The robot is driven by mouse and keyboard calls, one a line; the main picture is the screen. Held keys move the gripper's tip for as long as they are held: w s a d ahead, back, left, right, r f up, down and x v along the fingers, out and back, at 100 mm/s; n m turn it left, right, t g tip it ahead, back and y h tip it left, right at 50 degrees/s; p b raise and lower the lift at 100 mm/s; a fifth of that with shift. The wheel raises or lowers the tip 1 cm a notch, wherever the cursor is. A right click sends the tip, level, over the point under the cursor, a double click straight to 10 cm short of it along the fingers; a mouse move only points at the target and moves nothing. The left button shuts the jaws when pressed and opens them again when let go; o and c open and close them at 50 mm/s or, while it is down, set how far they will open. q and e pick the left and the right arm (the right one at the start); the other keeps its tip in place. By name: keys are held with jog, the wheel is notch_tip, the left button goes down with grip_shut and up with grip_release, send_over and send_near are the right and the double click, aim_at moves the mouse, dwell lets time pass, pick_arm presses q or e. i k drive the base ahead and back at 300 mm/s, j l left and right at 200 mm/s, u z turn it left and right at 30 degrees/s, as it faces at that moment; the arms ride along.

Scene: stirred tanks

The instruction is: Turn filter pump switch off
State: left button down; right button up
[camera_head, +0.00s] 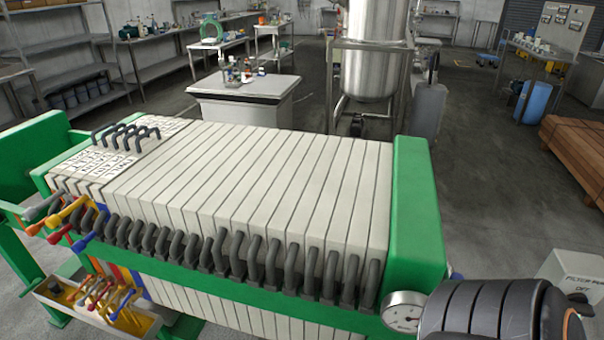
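The filter pump switch box (570,270) is a pale grey box at the lower right edge. A dark part, perhaps the switch knob, shows just under the "OFF" label and is partly hidden by my dark, ribbed arm link in the lower right corner. The switch's setting cannot be told. Neither gripper shows in the head view.
A green-framed filter press (418,215) with white plates and black handles fills the foreground. A pressure gauge (404,312) sits at its right end. A steel tank (372,50) stands behind. Wooden beams (575,150) lie at right. Grey floor (490,190) between press and beams is clear.

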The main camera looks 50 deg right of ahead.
aim_at(579, 301)
jog(key=k+z, duration=0.1)
jog(key=z, duration=3.05)
